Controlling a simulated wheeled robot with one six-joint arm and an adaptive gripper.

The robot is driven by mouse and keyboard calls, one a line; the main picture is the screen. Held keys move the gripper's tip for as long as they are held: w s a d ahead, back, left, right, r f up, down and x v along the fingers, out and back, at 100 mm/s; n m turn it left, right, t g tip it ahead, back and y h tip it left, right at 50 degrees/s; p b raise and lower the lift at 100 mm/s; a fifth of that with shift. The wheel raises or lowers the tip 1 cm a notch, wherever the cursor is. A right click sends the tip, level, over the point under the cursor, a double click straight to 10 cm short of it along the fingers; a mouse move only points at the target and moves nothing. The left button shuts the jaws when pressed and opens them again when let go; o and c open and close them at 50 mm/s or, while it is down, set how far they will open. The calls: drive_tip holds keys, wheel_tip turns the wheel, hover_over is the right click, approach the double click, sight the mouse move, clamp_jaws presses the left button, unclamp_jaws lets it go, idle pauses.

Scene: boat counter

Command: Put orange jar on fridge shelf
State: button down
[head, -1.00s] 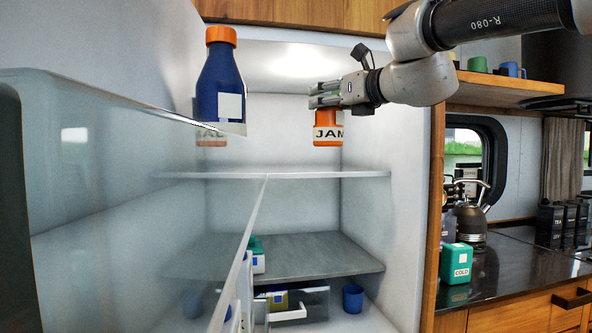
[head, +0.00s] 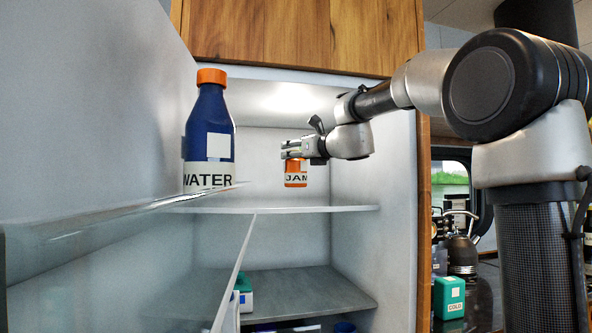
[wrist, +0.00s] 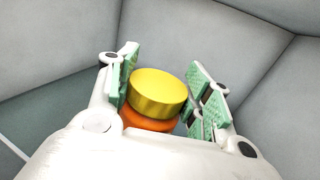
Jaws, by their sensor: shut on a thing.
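The orange jar (head: 296,174), with a white label reading JAM, hangs upright inside the open fridge, with a visible gap above the upper white shelf (head: 300,209). My gripper (head: 291,151) reaches in from the right and is shut on the top of the jar. In the wrist view, the jar's gold lid (wrist: 158,88) sits between the green-padded fingers of my gripper (wrist: 165,88), with orange showing below it. The lower part of the jar is hidden there.
A blue WATER bottle (head: 208,135) with an orange cap stands on the door rack (head: 150,205) at left. The upper shelf looks bare. A grey shelf (head: 310,292) lies below. A wooden cabinet edge (head: 424,220) and a green COLD box (head: 449,297) are at right.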

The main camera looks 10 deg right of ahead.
sight(302, 164)
wheel_tip(302, 164, down, 4)
drive_tip(key=shift+f, duration=0.15)
drive_tip(key=shift+w+f, duration=0.15)
drive_tip(key=shift+f, duration=0.25)
drive_tip(key=shift+f, duration=0.1)
drive_tip(key=c, duration=0.6)
unclamp_jaws()
drive_tip(key=shift+f, duration=0.1)
